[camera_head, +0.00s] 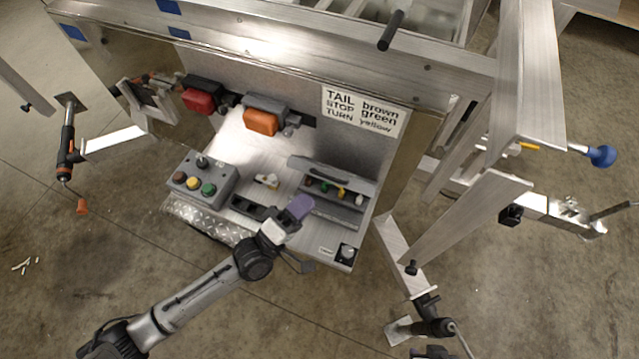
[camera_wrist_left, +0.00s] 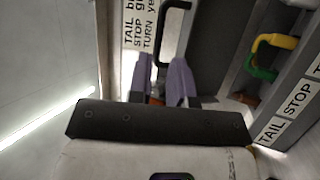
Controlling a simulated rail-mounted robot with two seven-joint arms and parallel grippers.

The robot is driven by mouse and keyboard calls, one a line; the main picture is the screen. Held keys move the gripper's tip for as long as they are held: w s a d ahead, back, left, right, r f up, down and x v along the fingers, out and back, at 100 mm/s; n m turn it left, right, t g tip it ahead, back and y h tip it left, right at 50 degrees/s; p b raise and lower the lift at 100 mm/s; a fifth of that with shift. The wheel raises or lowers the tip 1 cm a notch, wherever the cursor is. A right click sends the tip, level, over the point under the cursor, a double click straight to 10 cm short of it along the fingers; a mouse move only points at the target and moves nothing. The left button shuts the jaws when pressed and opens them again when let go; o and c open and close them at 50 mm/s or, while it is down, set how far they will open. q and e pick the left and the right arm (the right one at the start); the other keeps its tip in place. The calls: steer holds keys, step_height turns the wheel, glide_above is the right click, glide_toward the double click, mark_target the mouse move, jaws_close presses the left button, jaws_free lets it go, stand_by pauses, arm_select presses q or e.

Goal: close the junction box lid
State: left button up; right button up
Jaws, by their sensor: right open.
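The grey junction box (camera_head: 335,207) sits on the right of the bench panel in the head view, with small coloured connectors showing inside. Its raised grey lid (camera_head: 330,170) runs along the back. My left gripper (camera_head: 300,207), with purple fingers, is at the box's front left. In the left wrist view the two purple fingers (camera_wrist_left: 162,78) stand apart with a gap between them. A black handle (camera_wrist_left: 172,25) lies just beyond and partly between their tips; I cannot tell if they touch it. Yellow and green wire loops (camera_wrist_left: 268,52) show to the right.
A control box (camera_head: 202,182) with coloured buttons stands left of my gripper. A black tray (camera_head: 250,208) lies beside it. Red (camera_head: 198,102) and orange (camera_head: 260,122) lamps and a wiring label (camera_head: 362,110) are behind. A knob box (camera_head: 346,253) sits at the front right corner.

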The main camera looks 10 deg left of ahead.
arm_select(q)
steer(key=shift+v, duration=3)
